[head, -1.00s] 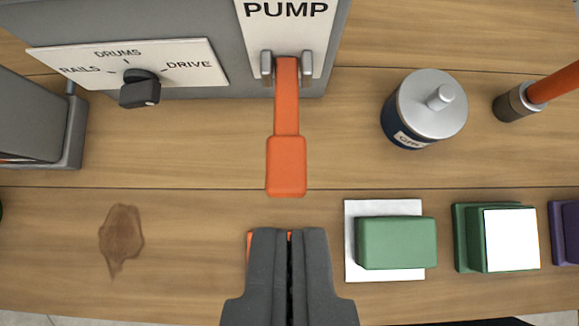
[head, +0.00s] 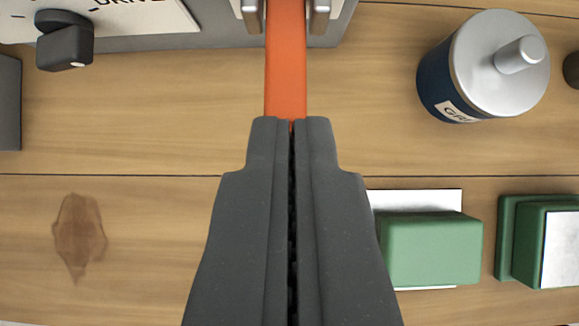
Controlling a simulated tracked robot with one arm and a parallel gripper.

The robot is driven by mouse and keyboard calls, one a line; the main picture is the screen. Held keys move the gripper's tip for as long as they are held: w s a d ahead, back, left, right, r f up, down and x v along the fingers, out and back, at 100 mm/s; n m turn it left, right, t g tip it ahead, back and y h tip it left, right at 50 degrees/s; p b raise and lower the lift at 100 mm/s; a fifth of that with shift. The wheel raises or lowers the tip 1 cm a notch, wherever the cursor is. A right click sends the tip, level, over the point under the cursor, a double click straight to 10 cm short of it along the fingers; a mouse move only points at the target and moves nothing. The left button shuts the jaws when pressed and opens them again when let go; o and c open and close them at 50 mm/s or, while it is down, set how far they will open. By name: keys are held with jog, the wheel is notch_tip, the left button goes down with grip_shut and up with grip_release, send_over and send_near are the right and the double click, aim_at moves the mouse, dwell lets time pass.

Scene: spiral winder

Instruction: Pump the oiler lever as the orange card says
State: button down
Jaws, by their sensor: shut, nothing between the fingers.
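The orange oiler lever (head: 286,65) comes out from between two metal brackets at the top middle of the head view. Its wider end is hidden behind my gripper (head: 291,122). My gripper is shut and empty, its fingertips overlapping the lever in the picture. I cannot tell whether they touch it or are above it. The orange card is not clearly visible in this view.
A dark selector knob (head: 65,47) is at the top left. A blue can with a silver lid (head: 497,65) stands on the right. Green blocks (head: 432,248) sit at the lower right. A brown stain (head: 80,235) marks the bare wood at left.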

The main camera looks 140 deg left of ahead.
aim_at(286, 96)
jog(key=f, duration=0.3)
jog(key=shift+s+a+f, duration=0.2)
jog(key=shift+s+a, duration=0.05)
